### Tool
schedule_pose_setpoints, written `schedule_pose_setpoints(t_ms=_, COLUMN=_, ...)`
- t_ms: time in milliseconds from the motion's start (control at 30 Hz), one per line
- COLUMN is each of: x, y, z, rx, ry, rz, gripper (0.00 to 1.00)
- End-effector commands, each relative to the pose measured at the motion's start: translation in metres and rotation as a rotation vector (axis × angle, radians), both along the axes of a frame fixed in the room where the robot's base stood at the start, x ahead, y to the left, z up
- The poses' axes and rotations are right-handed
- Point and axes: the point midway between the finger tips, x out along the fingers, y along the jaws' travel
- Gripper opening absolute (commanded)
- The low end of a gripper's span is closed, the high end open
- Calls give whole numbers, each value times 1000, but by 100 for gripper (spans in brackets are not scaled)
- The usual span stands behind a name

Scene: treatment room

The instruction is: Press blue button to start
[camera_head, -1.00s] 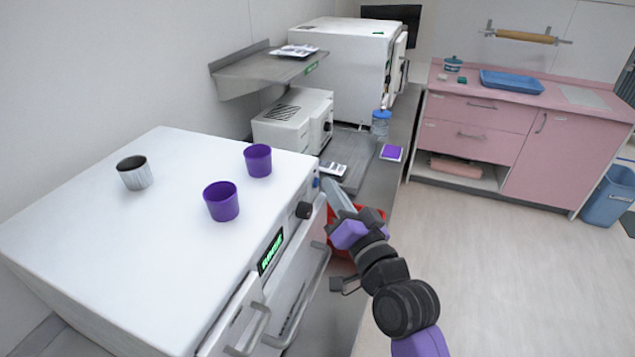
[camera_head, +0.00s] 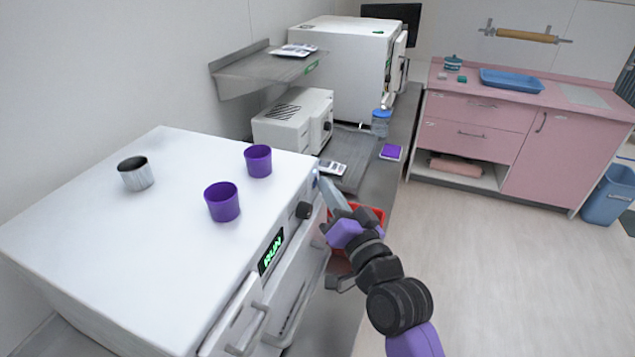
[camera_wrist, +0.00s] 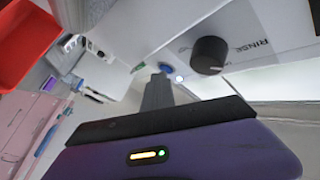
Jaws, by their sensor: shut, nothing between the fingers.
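The white machine (camera_head: 120,240) fills the left of the head view. Its front has a black knob (camera_head: 304,210) and a green-lit display (camera_head: 271,251) reading "RUN". The blue button (camera_wrist: 167,69) shows in the wrist view, left of the knob marked "RINSE" (camera_wrist: 209,55), with a small bright light beside it. My gripper (camera_head: 322,180) is shut and empty, its tips close to the front panel at the button. In the wrist view my gripper (camera_wrist: 158,80) points at the button's area; I cannot tell whether it touches. In the head view the tips largely hide the button.
Two purple cups (camera_head: 222,202) (camera_head: 258,160) and a metal cup (camera_head: 135,173) stand on the machine. Door handles (camera_head: 248,330) stick out below the display. A red bin (camera_head: 372,214) lies behind my gripper.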

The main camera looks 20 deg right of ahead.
Motion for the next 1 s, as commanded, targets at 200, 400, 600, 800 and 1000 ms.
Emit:
schedule_pose_setpoints(t_ms=200, x=0, y=0, z=0, rx=0, ry=0, rz=1, gripper=0)
schedule_pose_setpoints(t_ms=400, x=-5, y=-6, z=-1, rx=2, ry=-1, rz=0, gripper=0)
schedule_pose_setpoints(t_ms=600, x=-10, y=-13, z=0, rx=0, ry=-1, rz=0, gripper=0)
schedule_pose_setpoints(t_ms=800, x=-10, y=-13, z=0, rx=0, ry=-1, rz=1, gripper=0)
schedule_pose_setpoints(t_ms=1000, x=-13, y=-18, z=-2, rx=1, ry=0, rz=-1, gripper=0)
